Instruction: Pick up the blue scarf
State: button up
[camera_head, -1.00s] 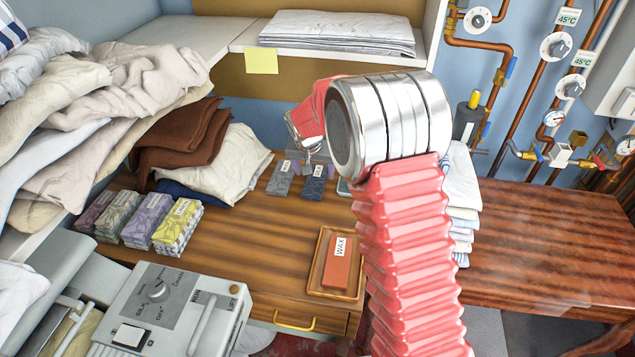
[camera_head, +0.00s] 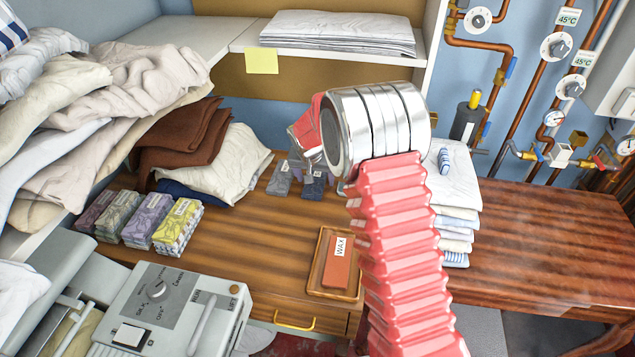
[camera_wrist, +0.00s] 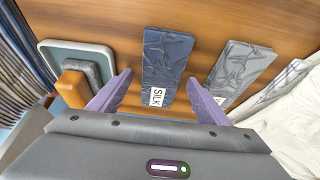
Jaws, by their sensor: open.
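The blue scarf (camera_wrist: 168,55) is a flat, folded dark blue piece with a white SILK label, lying on the wooden table. My gripper (camera_wrist: 160,78) is open, and in the wrist view its purple fingers stand on either side of the scarf's near part. The fingers look apart from the cloth; their exact height above the table is hard to tell. In the head view the blue scarf (camera_head: 314,187) lies below my gripper, partly covered by it. A grey folded scarf (camera_wrist: 240,68) lies beside it, to the right in the wrist view.
Labelled cloth stacks (camera_head: 175,226), a brown cloth heap (camera_head: 185,140), a wax block in a tray (camera_head: 318,291) and a folded white stack (camera_head: 455,215) stand around. Bare table lies in front.

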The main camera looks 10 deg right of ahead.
jog(key=shift+c, duration=0.7)
jog(key=c, duration=1)
jog(key=shift+r, duration=0.15)
notch_tip(320, 180, up, 10)
jog(key=shift+w, duration=0.1)
dwell(0.5)
